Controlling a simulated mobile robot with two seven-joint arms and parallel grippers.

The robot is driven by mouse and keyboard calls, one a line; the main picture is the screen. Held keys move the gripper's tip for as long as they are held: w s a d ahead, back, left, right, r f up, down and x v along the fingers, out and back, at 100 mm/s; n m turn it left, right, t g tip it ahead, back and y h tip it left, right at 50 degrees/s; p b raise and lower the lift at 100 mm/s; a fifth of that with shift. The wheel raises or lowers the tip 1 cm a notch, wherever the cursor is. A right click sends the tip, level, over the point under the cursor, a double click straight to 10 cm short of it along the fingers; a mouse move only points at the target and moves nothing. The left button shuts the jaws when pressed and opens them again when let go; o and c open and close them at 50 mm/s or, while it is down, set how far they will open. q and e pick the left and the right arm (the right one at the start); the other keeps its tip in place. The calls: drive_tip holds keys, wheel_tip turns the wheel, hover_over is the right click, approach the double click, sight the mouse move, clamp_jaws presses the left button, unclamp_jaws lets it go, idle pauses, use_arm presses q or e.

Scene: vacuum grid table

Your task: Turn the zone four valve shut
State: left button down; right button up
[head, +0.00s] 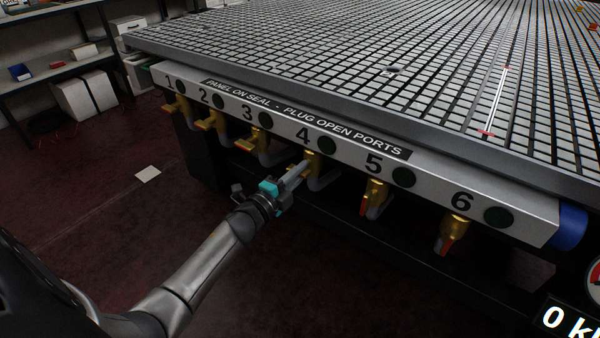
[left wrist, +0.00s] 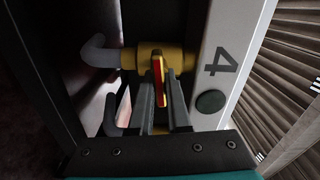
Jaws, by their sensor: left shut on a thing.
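The zone four valve (head: 313,162) is a brass body under the number 4 on the table's front rail. My left gripper (head: 303,170) reaches it from the lower left. In the left wrist view the brass valve body (left wrist: 178,58) shows with a grey pipe, and its red and yellow handle (left wrist: 158,78) lies between the fingers of my left gripper (left wrist: 162,95). The fingers are shut on the handle. In the head view the fingers hide most of this handle. My right gripper is not in view.
Neighbouring valves for zone three (head: 263,145) and zone five (head: 374,195) hang on either side along the rail (head: 440,185). The gridded table top (head: 330,60) is above. Open floor (head: 90,190) lies to the left. A gauge (head: 594,280) shows at lower right.

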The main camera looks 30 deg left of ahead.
use_arm(q)
drive_tip(key=shift+f+m, duration=0.1)
drive_tip(key=shift+m, duration=0.6)
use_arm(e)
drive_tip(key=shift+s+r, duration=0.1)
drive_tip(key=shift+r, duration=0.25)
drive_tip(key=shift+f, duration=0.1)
use_arm(q)
drive_tip(key=c, duration=0.9)
unclamp_jaws()
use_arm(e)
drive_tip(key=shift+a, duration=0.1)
use_arm(q)
drive_tip(key=shift+s, duration=0.1)
drive_tip(key=shift+s, duration=0.25)
drive_tip(key=s+p, duration=0.1)
drive_tip(key=s, duration=0.4)
drive_tip(key=s+p, duration=0.2)
drive_tip(key=s, duration=0.2)
drive_tip(key=s+a+p, duration=0.1)
drive_tip(key=s, duration=0.4)
drive_tip(key=shift+s+a, duration=0.1)
drive_tip(key=shift+s, duration=0.2)
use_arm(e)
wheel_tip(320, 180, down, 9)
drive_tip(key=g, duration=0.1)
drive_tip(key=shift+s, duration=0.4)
